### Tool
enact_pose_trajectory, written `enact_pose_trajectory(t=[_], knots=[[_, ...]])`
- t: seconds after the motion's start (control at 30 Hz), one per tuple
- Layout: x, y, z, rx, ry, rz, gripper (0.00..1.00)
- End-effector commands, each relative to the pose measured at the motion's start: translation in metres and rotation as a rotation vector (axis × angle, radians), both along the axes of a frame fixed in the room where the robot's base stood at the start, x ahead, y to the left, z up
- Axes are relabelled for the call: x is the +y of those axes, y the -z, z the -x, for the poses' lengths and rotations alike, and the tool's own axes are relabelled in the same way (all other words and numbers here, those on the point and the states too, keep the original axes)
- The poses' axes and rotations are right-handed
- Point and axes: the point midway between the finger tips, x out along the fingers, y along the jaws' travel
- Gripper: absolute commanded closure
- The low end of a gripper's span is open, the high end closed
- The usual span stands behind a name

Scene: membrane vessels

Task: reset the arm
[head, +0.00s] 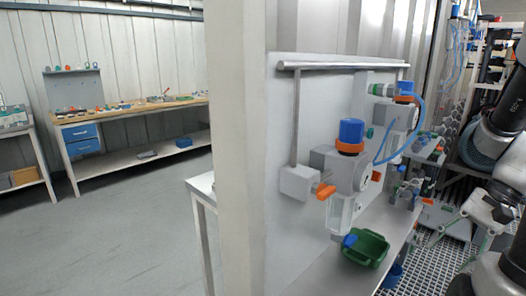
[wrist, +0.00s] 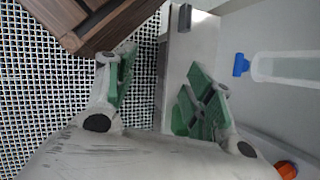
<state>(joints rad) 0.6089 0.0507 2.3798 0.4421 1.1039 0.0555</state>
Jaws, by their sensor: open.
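My gripper (head: 462,238) is at the lower right of the head view, beyond the right end of the bench. It is above the floor grating. In the wrist view my gripper (wrist: 162,88) has its two green-padded fingers spread wide apart. Nothing is between the fingers, and the edge of a grey bench shows behind them. My arm comes in from the right edge of the head view, partly cut off.
A vessel with a blue cap (head: 351,131) and orange collar stands by the wall panel. A green bin (head: 366,248) sits on the bench below. A brown slatted object (wrist: 95,22) is close to the left finger. Open floor (head: 130,225) lies left of the post.

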Motion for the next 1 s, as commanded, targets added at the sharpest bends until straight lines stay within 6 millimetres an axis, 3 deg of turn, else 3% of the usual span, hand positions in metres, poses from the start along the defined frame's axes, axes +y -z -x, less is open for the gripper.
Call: enact_pose_trajectory(t=[0.1, 0.27, 0.5, 0.7, 1.0], knots=[[-0.005, -0.028, 0.011, -0.112, -0.26, 0.217, 0.47], [-0.006, -0.07, 0.014, -0.277, -0.548, 0.464, 0.47], [0.026, -0.118, 0.016, -0.53, -0.763, 0.623, 0.47], [0.045, -0.134, 0.013, -0.628, -0.828, 0.634, 0.47], [0.046, -0.133, 0.013, -0.627, -0.831, 0.63, 0.47]])
